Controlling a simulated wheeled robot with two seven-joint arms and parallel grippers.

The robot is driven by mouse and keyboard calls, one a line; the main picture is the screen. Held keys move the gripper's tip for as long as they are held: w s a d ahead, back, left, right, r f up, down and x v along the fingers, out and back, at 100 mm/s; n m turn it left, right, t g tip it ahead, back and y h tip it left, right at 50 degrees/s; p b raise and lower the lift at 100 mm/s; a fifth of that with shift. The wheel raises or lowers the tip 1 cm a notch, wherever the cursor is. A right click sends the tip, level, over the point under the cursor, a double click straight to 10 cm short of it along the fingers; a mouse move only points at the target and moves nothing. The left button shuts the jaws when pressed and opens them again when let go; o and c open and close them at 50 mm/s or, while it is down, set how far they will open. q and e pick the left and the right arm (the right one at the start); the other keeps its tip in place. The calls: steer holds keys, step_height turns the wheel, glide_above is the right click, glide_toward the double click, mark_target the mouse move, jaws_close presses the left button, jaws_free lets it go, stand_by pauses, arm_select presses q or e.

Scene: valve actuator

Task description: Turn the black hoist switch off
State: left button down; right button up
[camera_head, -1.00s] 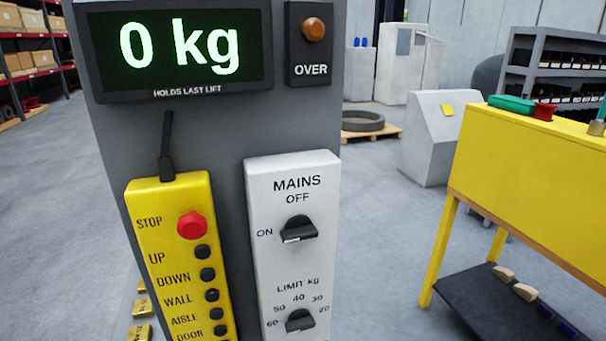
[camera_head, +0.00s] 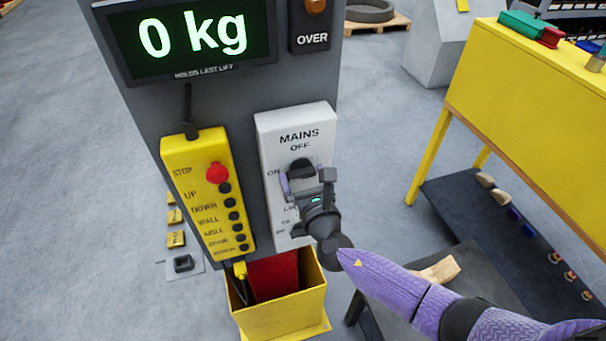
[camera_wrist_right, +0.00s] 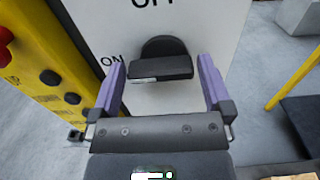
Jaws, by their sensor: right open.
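The black mains switch (camera_head: 300,168) is a rotary knob on the white panel (camera_head: 268,130), below the word OFF and right of ON. In the right wrist view the knob (camera_wrist_right: 162,66) has its bar roughly level, with a pale mark at the left end, towards ON. My right gripper (camera_head: 307,180) is open in front of the panel. Its purple fingers (camera_wrist_right: 163,84) stand on the left and right of the knob, with gaps showing between them and the bar. The gripper hides the limit knob lower on the panel. My left gripper is not in view.
A yellow pendant (camera_head: 207,190) with a red stop button hangs left of the panel. The display (camera_head: 195,38) above reads 0 kg. A yellow bin (camera_head: 285,312) is below, and a yellow bench (camera_head: 530,95) stands at the right. A wooden piece (camera_head: 440,270) lies beyond my right arm.

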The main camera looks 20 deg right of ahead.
steer(key=shift+w, duration=0.25)
steer(key=c, duration=1)
steer(key=shift+o, duration=0.2)
